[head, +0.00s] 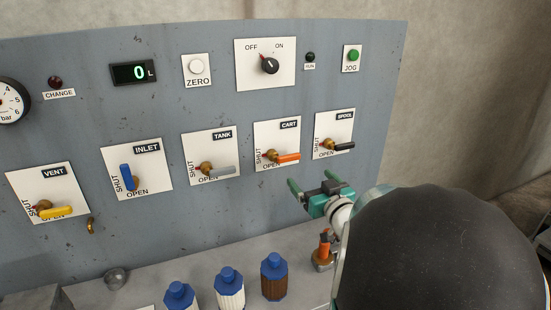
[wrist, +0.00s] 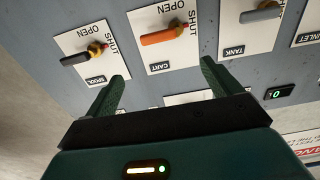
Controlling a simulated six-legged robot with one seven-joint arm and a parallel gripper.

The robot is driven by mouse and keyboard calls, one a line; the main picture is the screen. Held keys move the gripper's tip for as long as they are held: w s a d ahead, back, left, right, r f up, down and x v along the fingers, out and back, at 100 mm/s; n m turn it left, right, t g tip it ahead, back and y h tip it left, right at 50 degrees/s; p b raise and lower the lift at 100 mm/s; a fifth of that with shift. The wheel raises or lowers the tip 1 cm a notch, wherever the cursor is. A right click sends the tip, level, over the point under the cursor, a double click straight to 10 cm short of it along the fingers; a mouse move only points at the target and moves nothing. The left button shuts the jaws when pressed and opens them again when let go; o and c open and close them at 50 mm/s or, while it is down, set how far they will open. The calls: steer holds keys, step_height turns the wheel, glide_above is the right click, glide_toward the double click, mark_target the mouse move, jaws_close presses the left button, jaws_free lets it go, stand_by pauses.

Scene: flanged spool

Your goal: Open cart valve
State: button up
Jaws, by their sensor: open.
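The cart valve has an orange handle (head: 288,158) on a brass hub, on a white plate (head: 262,137) labelled CART. The handle lies nearly level, pointing right from the hub just above the word OPEN; SHUT is printed upright at the plate's left. In the wrist view, which is turned over, the orange handle (wrist: 160,37) shows beyond the fingertips, pointing left. My gripper (head: 310,178) is open and empty, below and right of the cart plate, apart from the handle. Its two green fingers (wrist: 163,71) stand wide apart in the wrist view.
The black spool handle (head: 345,146) is close on the right, the grey tank handle (head: 222,171) on the left. The blue inlet handle (head: 126,175) stands upright; the yellow vent handle (head: 57,212) lies level. Blue-capped bottles (head: 229,292) and an orange-topped item (head: 324,247) stand on the ledge below.

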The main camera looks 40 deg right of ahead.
mark_target(290, 156)
steer(key=x, duration=1)
steer(key=shift+w+d+f, duration=0.15)
steer(key=shift+w+d, duration=0.15)
steer(key=shift+w, duration=0.05)
steer(key=shift+x, duration=0.85)
steer(key=c, duration=1.4)
